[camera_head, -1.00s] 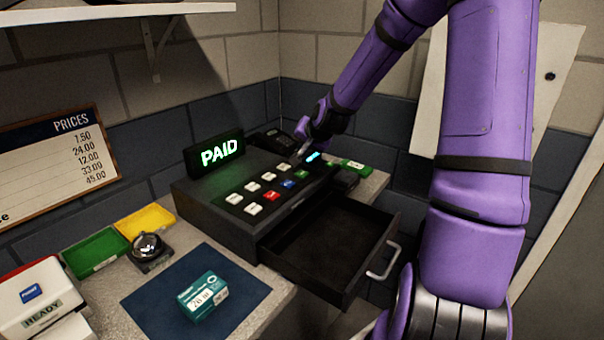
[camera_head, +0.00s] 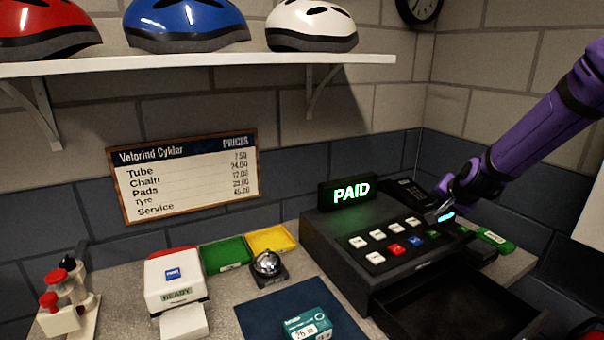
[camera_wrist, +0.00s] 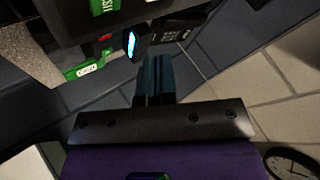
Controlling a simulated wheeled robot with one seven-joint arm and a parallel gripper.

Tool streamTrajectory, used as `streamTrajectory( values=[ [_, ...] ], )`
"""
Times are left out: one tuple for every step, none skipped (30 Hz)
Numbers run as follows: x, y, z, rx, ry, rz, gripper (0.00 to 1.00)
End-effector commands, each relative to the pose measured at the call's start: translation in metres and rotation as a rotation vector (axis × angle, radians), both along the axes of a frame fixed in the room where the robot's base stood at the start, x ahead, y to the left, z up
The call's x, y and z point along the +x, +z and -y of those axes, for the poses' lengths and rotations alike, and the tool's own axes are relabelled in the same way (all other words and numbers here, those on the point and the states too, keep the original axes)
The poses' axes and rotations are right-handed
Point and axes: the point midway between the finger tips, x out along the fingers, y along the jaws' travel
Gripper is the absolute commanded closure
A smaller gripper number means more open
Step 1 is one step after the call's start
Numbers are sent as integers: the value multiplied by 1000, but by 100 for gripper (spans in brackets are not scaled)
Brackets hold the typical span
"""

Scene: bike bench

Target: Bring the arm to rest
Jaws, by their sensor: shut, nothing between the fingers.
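My purple arm comes in from the right in the head view. My gripper (camera_head: 437,214) is over the back right part of the black cash register (camera_head: 325,240), close to its small lit blue display (camera_head: 446,217). In the wrist view the fingers of my gripper (camera_wrist: 154,66) are together with nothing between them, and the lit display (camera_wrist: 131,44) is just beyond their tips. I cannot tell whether the fingertips touch the register. The register's drawer (camera_head: 460,305) stands open. A sign reading PAID (camera_head: 350,190) glows green on top.
A card terminal (camera_head: 408,193) is behind the register. A green CASH block (camera_head: 494,239) lies to its right. A teal box (camera_head: 309,325) sits on a blue mat (camera_head: 258,318). A bell (camera_head: 267,263), two trays and a READY device (camera_head: 175,283) stand left. A helmet shelf (camera_head: 200,65) hangs above.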

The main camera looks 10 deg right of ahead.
Motion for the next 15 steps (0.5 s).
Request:
streamTrajectory(
  values=[
    [-2,5,-6,-19,19,-8,100],
    [-5,8,-11,-31,33,-18,100],
    [-9,13,-18,-50,55,-33,100],
    [-13,17,-23,-68,73,-46,100],
    [-17,21,-29,-85,93,-60,100],
    [-24,28,-37,-112,120,-79,100],
    [-29,33,-44,-132,140,-93,100],
    [-35,39,-50,-150,160,-108,100],
    [-43,46,-57,-175,186,-126,100],
    [-49,51,-63,-193,205,-139,100],
    [-55,57,-68,-211,222,-151,100],
    [-63,64,-75,-232,243,-167,100],
    [-70,69,-80,-248,260,-179,100],
    [-77,75,-85,-264,276,-189,100],
    [-86,83,-92,-284,296,-202,100]
  ],
)
